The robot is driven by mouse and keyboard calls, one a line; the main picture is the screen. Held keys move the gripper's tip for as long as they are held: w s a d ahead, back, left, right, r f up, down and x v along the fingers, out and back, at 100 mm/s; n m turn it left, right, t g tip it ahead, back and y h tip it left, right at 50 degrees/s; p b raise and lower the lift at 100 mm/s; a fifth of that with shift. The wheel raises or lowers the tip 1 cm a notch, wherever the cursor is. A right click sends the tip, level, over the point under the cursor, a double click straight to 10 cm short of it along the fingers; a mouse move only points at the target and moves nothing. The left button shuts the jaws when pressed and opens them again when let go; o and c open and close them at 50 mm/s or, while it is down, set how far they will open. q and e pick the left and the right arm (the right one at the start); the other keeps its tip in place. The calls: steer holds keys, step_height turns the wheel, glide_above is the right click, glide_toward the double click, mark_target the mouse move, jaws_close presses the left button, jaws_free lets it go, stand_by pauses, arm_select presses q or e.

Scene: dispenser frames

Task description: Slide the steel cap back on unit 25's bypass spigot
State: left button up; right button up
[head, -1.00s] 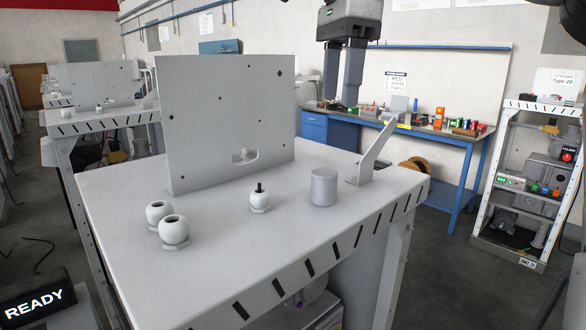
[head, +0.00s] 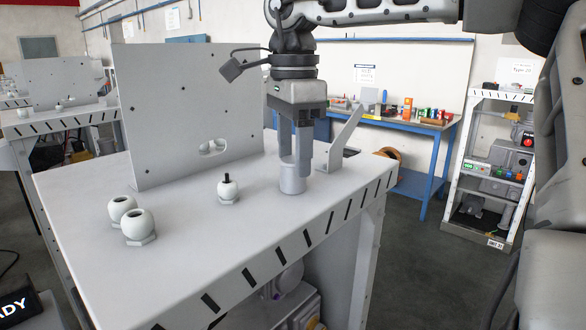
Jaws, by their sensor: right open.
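A plain grey metal cylinder, which looks like the steel cap (head: 292,184), stands upright on the white frame top (head: 180,245), right of centre in the head view. My right gripper (head: 296,165) points down over it, open, with its fingertips at the cylinder's upper part. I cannot tell whether they touch it. A white round fitting with a black stem (head: 228,188) stands to the left. Two white round fittings with dark open tops (head: 140,225) (head: 122,207) stand farther left. I cannot tell which is the bypass spigot. My left gripper is not in view.
An upright grey plate (head: 155,120) stands behind the fittings. A slanted grey bracket (head: 347,132) rises just right of the cylinder. A blue workbench (head: 432,165) with small items and a rack (head: 485,200) stand beyond. The front of the top is clear.

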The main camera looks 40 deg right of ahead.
mark_target(293, 159)
step_height(293, 159, down, 3)
steer(key=shift+f, duration=0.2)
steer(key=c, duration=1)
steer(key=shift+r, duration=0.1)
